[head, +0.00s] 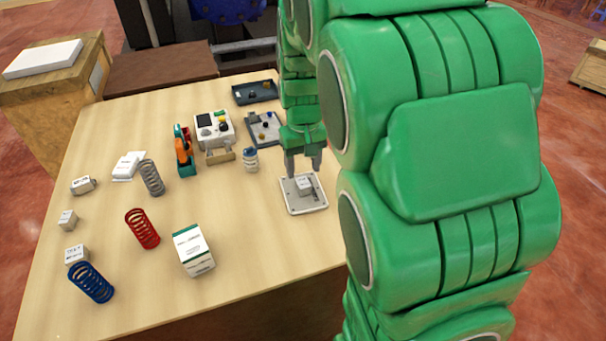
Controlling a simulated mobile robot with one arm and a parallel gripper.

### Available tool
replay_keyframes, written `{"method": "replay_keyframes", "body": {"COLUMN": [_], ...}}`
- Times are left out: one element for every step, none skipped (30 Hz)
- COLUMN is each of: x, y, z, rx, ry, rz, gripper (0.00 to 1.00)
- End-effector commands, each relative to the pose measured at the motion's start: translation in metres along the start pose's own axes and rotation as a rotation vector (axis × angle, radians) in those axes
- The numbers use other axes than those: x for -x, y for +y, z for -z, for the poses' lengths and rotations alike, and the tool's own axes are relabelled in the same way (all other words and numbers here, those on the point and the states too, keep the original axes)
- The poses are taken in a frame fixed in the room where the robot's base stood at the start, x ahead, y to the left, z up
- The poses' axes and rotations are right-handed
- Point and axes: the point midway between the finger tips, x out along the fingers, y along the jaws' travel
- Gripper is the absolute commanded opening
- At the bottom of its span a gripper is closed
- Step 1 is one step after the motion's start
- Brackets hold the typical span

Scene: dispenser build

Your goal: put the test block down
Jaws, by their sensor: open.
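A small pale test block (304,185) sits on a light grey square plate (312,203) at the right part of the table. My gripper (303,174) is just above the plate, with its grey fingers pointing down, one to each side of the block's upper part in this view. The fingers are apart. I cannot tell whether they touch the block. Other small pale blocks with print stand at the table's left: one at the far left (83,185), one below it (67,220) and one by the blue spring (76,254).
A white-green box (193,250), a small jar (250,159), an orange-teal tool (184,150), a white device (214,129) and dark trays (255,92) are around. The table front is clear.

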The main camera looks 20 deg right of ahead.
Motion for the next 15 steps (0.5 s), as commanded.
{"method": "replay_keyframes", "body": {"x": [0.011,0.017,0.025,0.030,0.036,0.042,0.046,0.050,0.056,0.059,0.062,0.067,0.069,0.071,0.074], "y": [0.000,0.000,0.000,0.000,0.000,0.000,0.000,0.000,0.000,0.000,0.000,0.000,0.000,0.000,0.000], "z": [0.001,0.001,0.001,0.002,0.002,0.002,0.001,0.001,0.000,0.000,0.001,0.001,0.001,0.001,0.001], "rx": [0.000,0.001,0.001,0.001,0.001,0.001,0.000,0.000,0.000,0.000,0.000,0.000,0.000,0.000,0.000], "ry": [0.006,0.006,0.005,0.007,0.008,0.007,0.005,0.002,0.002,0.002,0.002,0.003,0.003,0.002,0.002], "rz": [-0.001,-0.001,-0.001,-0.001,-0.002,-0.002,-0.001,-0.001,-0.001,-0.001,0.000,0.000,0.000,0.000,0.000], "gripper": [0.57,0.57,0.57,0.57,0.57,0.57,0.57,0.57,0.57,0.57,0.57,0.57,0.57,0.57,0.57]}}
